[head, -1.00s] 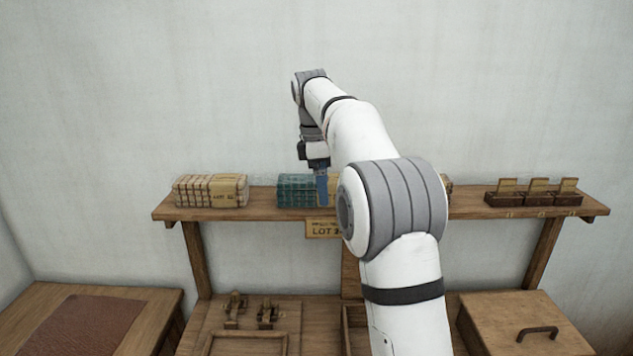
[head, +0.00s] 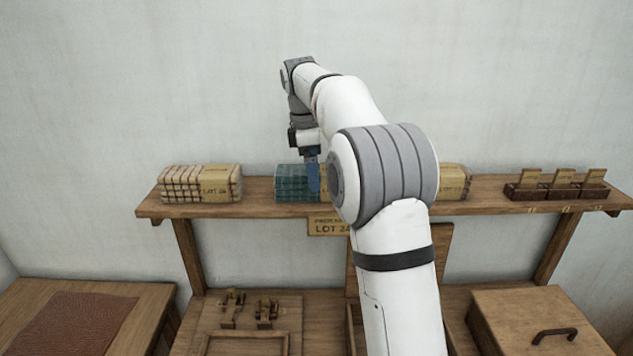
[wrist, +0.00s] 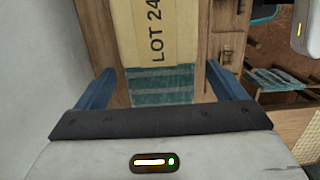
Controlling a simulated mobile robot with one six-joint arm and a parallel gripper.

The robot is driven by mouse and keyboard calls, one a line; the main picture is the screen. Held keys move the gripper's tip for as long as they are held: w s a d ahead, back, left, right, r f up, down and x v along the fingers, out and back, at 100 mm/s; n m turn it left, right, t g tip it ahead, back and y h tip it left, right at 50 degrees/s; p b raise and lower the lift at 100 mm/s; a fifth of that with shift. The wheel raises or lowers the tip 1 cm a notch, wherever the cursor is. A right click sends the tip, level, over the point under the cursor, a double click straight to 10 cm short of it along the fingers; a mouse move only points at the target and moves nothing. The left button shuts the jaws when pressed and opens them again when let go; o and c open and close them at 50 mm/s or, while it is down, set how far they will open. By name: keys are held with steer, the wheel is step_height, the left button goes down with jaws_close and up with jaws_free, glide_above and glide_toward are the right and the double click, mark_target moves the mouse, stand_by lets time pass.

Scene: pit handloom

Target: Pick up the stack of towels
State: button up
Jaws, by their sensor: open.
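A stack of teal towels (head: 297,183) lies on the wooden shelf with a pale paper band around it. My arm hides its right part in the head view. I cannot tell how far the fingertips are above or around the stack.
The shelf (head: 262,208) also bears a beige bundle (head: 180,184) at left, a banded stack (head: 454,182) partly behind my arm, and small card boxes (head: 556,187) at right. A "LOT 24" sign (head: 326,227) hangs on its front. Below stands a handled wooden box (head: 525,310).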

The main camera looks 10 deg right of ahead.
steer(key=shift+d+f, duration=0.2)
steer(key=shift+f, duration=0.85)
steer(key=shift+d+f, duration=0.15)
steer(key=shift+f, duration=0.85)
steer(key=shift+c, duration=0.3)
steer(key=c, duration=1.1)
